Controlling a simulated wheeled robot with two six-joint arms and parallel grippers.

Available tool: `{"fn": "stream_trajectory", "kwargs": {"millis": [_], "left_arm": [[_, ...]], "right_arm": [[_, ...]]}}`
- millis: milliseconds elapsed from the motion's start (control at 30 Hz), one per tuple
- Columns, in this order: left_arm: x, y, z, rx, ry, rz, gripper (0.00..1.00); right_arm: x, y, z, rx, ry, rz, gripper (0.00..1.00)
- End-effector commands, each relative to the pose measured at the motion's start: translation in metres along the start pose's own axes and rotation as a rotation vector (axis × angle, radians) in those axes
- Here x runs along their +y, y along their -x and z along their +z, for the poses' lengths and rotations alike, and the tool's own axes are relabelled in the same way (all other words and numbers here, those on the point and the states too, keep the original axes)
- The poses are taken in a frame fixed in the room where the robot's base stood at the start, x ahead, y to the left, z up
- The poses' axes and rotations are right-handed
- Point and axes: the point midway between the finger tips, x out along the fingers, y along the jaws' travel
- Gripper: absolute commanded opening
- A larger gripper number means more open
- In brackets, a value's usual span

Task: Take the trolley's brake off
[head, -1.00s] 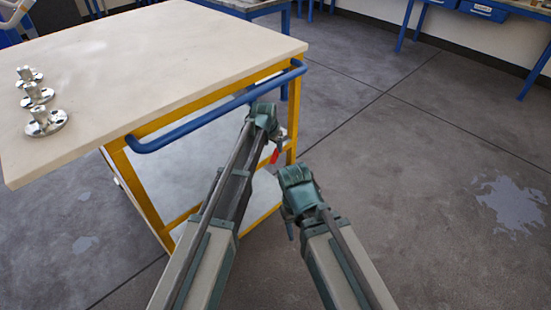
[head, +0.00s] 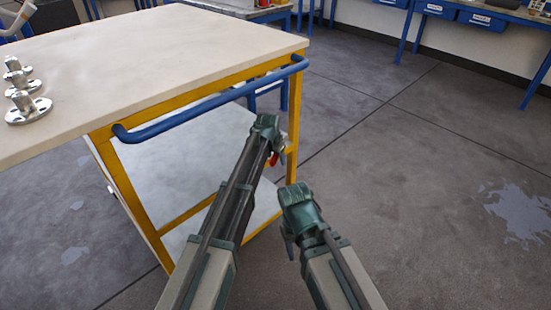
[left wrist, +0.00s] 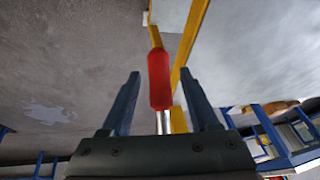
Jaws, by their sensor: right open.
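The trolley (head: 190,45) has a pale top, a yellow frame and a blue push handle (head: 205,105). Its red brake lever (head: 273,160) shows at the yellow right-hand post, partly hidden by my left gripper (head: 278,150). In the left wrist view the red lever (left wrist: 159,80) on a metal stem lies between the two spread fingers of my left gripper (left wrist: 162,90), with a gap on each side. My right gripper (head: 287,240) is open and empty, lower and nearer, apart from the trolley; its fingers are mostly hidden.
Several metal flanged vessels (head: 27,105) stand on the trolley top's left side. A lower shelf (head: 190,165) lies under the top. Blue workbenches (head: 460,15) stand at the back. The floor to the right is clear, with a pale patch (head: 522,212).

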Motion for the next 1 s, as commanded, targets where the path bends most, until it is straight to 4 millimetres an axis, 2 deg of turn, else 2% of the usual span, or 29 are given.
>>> {"fn": "stream_trajectory", "kwargs": {"millis": [33, 333, 1000], "left_arm": [[0.0001, 0.0001, 0.0, 0.0, 0.0, 0.0, 0.53], [0.0, 0.0001, 0.0001, 0.0, 0.0, 0.0, 0.0], [0.0001, 0.0001, 0.0002, 0.0, 0.0, 0.0, 0.0]], "right_arm": [[0.0, 0.0001, 0.0, 0.0, 0.0, 0.0, 0.5], [0.0, 0.0001, 0.0, 0.0, 0.0, 0.0, 0.5], [0.0, 0.0, 0.0, 0.0, 0.0, 0.0, 0.5]]}}
